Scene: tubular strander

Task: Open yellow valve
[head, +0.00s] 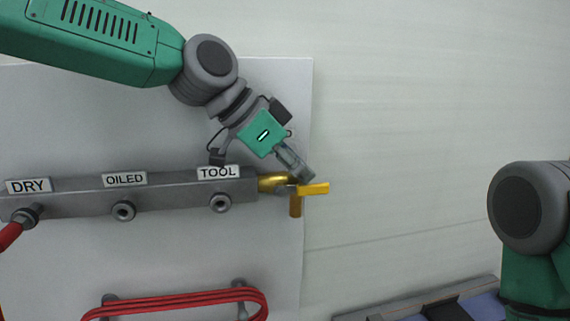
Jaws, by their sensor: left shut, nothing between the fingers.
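The yellow valve (314,189) sits at the right end of a grey manifold bar, past a brass fitting (273,183). Its yellow handle points to the right, roughly in line with the bar, and a darker yellow part hangs down below it. My left gripper (306,176) comes from the upper left and is shut, with nothing between its fingers. Its tips are at the upper left of the handle and overlap the valve in the picture; I cannot tell whether they touch. My right arm shows at the right edge, but its gripper is out of view.
The grey manifold (165,196) has labels DRY, OILED and TOOL, with ports below them. A red hose (10,236) joins the DRY port. A coiled red hose (180,299) hangs below. A grey-and-blue bench (420,300) is at lower right. The wall right of the valve is clear.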

